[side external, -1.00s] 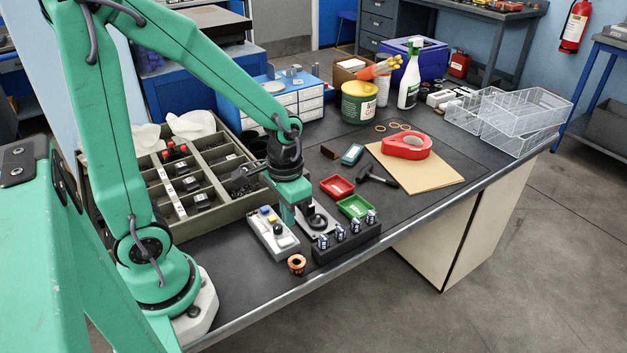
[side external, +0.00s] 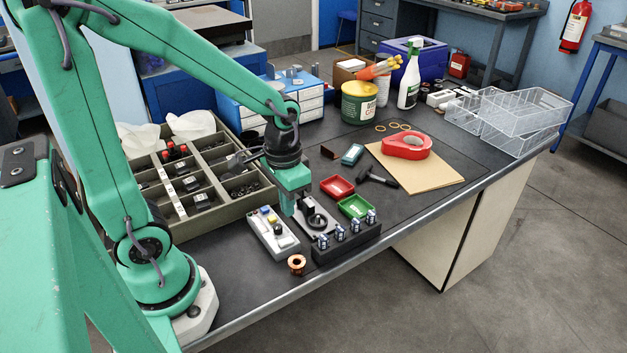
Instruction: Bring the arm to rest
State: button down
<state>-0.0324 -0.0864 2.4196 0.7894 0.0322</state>
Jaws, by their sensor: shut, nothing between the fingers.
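My green arm reaches over the bench (side external: 240,290) from its base at the left. My gripper (side external: 287,205) points down near the grey plate with a black ring fixture (side external: 318,216), just left of it and behind the grey control box with coloured buttons (side external: 272,233). It is shut and empty. Its fingertips are small in this view, and I cannot tell how far above the bench they are.
A black block with several small electrodes (side external: 345,241) and a copper ring (side external: 297,264) lie near the front edge. Red (side external: 337,187) and green trays (side external: 357,206) sit behind. A compartment box (side external: 235,218) stands at the left.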

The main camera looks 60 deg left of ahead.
jog(key=s+r+t, duration=0.2)
jog(key=r, duration=0.4)
jog(key=s+r+t, duration=0.2)
jog(key=r+t, duration=0.1)
jog(key=r, duration=0.4)
jog(key=shift+s+d+r, duration=0.15)
jog(key=shift+s+d, duration=0.1)
jog(key=shift+d, duration=0.2)
